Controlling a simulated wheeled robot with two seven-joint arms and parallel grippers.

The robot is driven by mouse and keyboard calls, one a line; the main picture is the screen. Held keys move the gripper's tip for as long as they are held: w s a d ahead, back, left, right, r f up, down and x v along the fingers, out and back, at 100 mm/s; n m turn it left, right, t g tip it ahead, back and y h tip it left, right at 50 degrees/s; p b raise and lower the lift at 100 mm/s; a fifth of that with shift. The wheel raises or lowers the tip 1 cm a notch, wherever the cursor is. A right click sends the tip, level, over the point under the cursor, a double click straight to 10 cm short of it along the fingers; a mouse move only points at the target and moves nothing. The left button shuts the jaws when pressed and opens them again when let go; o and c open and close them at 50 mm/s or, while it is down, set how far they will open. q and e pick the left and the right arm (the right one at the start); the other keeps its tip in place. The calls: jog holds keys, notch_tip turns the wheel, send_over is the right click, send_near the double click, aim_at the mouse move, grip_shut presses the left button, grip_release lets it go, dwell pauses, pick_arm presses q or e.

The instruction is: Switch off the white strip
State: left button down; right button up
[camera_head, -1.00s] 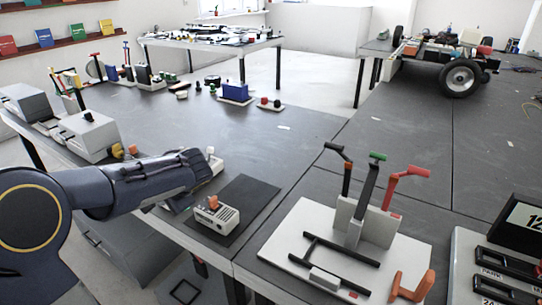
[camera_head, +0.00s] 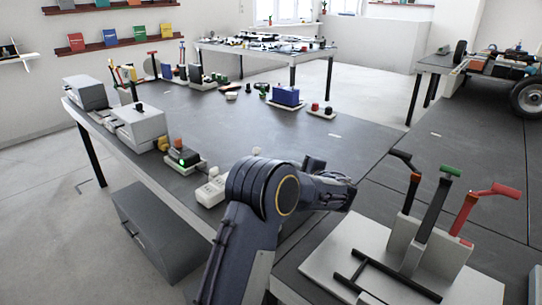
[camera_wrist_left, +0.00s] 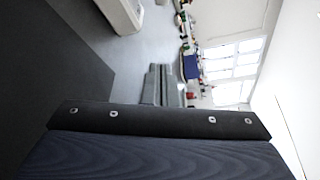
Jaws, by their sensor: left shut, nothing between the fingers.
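A white low body (camera_head: 212,190) with a pale knob shows just left of my left arm in the head view. A small white tip (camera_head: 257,152) shows above the arm; I cannot tell whether both are one strip, as my arm hides the space between. The left wrist view shows a white elongated thing (camera_wrist_left: 122,14) at the top, on the table. My left gripper (camera_wrist_left: 165,72) is shut and empty, clear of that white thing. In the head view my left arm hides most of the gripper. No switch state is readable. My right gripper is in no view.
Three levers on a white plate (camera_head: 325,247) stand at the right front. A blue box (camera_head: 286,96) is farther back. The table's middle (camera_head: 275,130) is clear.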

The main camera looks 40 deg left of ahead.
aim_at(257, 150)
pick_arm(q)
jog(key=x, duration=1)
jog(key=shift+s, duration=0.1)
jog(key=shift+s+a+r, duration=0.35)
jog(key=shift+s+a, duration=0.3)
jog(key=shift+a, duration=0.05)
jog(key=shift+s+a+r, duration=0.35)
jog(key=shift+s+a, duration=0.3)
jog(key=shift+a, duration=0.05)
